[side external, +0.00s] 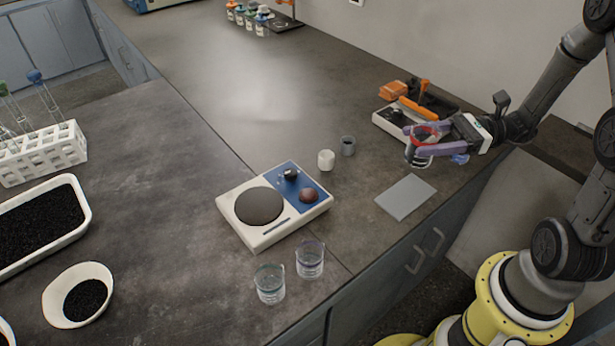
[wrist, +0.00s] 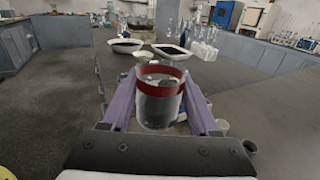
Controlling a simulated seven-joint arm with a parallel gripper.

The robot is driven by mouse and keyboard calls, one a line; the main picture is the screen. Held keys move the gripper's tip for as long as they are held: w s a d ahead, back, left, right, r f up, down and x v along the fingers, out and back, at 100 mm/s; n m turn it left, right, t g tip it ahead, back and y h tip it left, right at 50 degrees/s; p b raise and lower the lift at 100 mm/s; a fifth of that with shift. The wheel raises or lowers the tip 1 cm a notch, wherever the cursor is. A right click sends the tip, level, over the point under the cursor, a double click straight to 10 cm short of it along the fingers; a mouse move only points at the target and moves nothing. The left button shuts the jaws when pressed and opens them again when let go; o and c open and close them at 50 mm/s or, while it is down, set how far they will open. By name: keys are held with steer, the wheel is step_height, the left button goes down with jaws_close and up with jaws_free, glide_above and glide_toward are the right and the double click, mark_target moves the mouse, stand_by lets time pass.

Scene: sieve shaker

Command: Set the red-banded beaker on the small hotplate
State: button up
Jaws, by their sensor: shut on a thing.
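The red-banded beaker (side external: 424,134) is clear glass with a red band near its rim. My gripper (side external: 416,141) is shut on it, with one purple finger on each side. It is upright and seems to be above the bench at the right. In the wrist view the beaker (wrist: 160,106) fills the space between the fingers. The hotplate (side external: 237,219) is a white unit with a round dark plate (side external: 259,206) and a blue panel with knobs. It stands left of my gripper, its plate bare. In the wrist view the beaker mostly hides it.
Two beakers, teal-banded (side external: 270,284) and dark-banded (side external: 310,260), stand in front of the hotplate. A white cup (side external: 326,160) and grey cup (side external: 348,146) stand behind it. A grey pad (side external: 405,198) lies below my gripper. Orange-and-black tools (side external: 418,106) sit behind the beaker.

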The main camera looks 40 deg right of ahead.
steer(key=w+a+m+t+h, duration=0.2)
steer(key=w+a, duration=0.2)
steer(key=w, duration=0.4)
steer(key=a+n+g+y, duration=0.3)
steer(key=a, duration=1.2)
glide_above(259, 204)
step_height(259, 204, down, 10)
steer(key=shift+s+d+r, duration=0.1)
steer(key=shift+r, duration=0.05)
steer(key=shift+f, duration=1.6)
steer(key=shift+f, duration=0.15)
